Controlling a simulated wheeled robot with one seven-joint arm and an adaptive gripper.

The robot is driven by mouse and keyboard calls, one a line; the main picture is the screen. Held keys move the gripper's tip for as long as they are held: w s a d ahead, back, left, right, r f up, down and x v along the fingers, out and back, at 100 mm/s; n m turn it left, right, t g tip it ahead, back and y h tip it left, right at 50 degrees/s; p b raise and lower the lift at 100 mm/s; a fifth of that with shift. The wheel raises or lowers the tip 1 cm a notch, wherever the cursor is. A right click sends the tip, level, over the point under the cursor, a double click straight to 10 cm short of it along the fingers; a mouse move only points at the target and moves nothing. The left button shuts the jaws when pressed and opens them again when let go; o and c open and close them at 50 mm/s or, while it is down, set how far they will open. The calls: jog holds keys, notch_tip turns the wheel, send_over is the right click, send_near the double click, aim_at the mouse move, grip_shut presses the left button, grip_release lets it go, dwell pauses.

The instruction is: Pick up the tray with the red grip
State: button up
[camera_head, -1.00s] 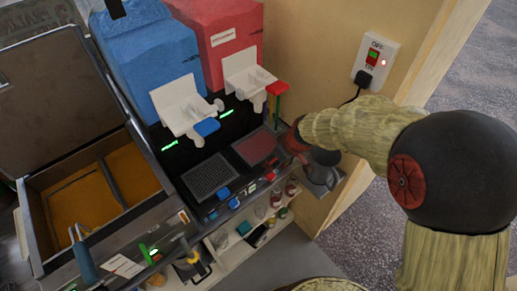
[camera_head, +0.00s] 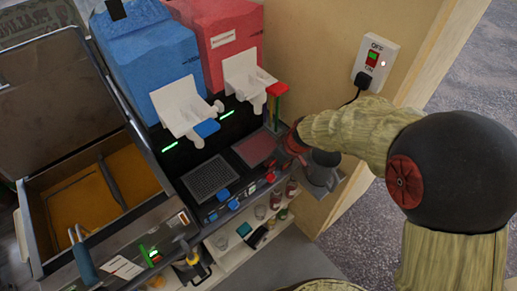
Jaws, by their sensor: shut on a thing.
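The tray with the red grip is the reddish mesh drip tray (camera_head: 254,148) under the red drink machine. It lies flat in the black counter. Its red grip (camera_head: 270,177) shows at the front edge. My gripper (camera_head: 276,168) reaches in from the right, low at the front right corner of this tray. It is shut at the red grip, though the fingertips are small, dark and partly hidden. A second, grey mesh tray (camera_head: 211,178) with a blue grip (camera_head: 224,193) lies to the left.
A blue (camera_head: 150,55) and a red drink machine (camera_head: 222,40) with white taps stand behind the trays. An open fryer-like bin (camera_head: 95,195) is at left. A shelf with jars (camera_head: 275,205) is below. A grey metal holder (camera_head: 322,172) and a wall switch (camera_head: 375,62) are at right.

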grip_shut()
